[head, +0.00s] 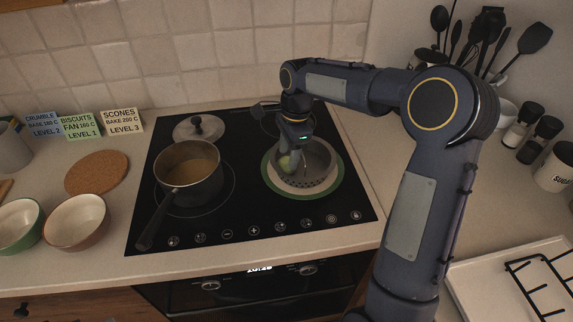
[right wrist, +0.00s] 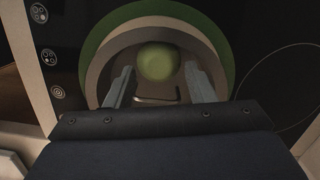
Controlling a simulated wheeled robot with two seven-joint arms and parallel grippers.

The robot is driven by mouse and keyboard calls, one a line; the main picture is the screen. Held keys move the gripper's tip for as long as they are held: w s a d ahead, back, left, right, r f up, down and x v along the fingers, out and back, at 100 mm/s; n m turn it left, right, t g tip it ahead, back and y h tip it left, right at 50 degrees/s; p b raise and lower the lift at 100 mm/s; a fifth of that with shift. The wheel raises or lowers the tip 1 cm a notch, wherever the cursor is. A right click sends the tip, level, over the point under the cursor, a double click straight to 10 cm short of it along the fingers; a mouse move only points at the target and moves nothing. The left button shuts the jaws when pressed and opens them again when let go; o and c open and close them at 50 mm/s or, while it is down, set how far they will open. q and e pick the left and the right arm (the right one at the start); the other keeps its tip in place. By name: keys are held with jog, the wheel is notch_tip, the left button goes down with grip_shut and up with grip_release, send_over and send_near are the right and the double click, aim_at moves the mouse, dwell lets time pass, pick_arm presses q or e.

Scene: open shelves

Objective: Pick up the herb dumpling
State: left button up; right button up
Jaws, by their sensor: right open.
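The herb dumpling, a round pale green ball (head: 284,163), sits inside a grey perforated pot or basket (head: 305,185) on the right side of the hob. My right gripper (head: 291,152) points down into this basket, with its arm coming from the right. In the right wrist view the dumpling (right wrist: 158,62) lies just beyond and between the two open fingertips (right wrist: 159,70), with gaps on both sides. Nothing is held. In the head view the gripper partly hides the dumpling. My left gripper is not in view.
A green ring (head: 341,190) surrounds the basket's base. A pot of brownish liquid (head: 188,172) stands to the left, its handle toward the front. A lid (head: 198,128) lies behind it. Bowls (head: 76,220) are at far left. A white tray with a black rack (head: 490,285) is front right.

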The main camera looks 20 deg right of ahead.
aim_at(287, 161)
jog(key=shift+a+f, duration=0.15)
jog(key=shift+f, duration=0.6)
jog(key=shift+a+f, duration=0.1)
jog(key=shift+f, duration=0.65)
jog(key=shift+c, duration=0.4)
jog(key=c, duration=0.4)
jog(key=shift+c, duration=0.2)
jog(key=shift+r, duration=0.15)
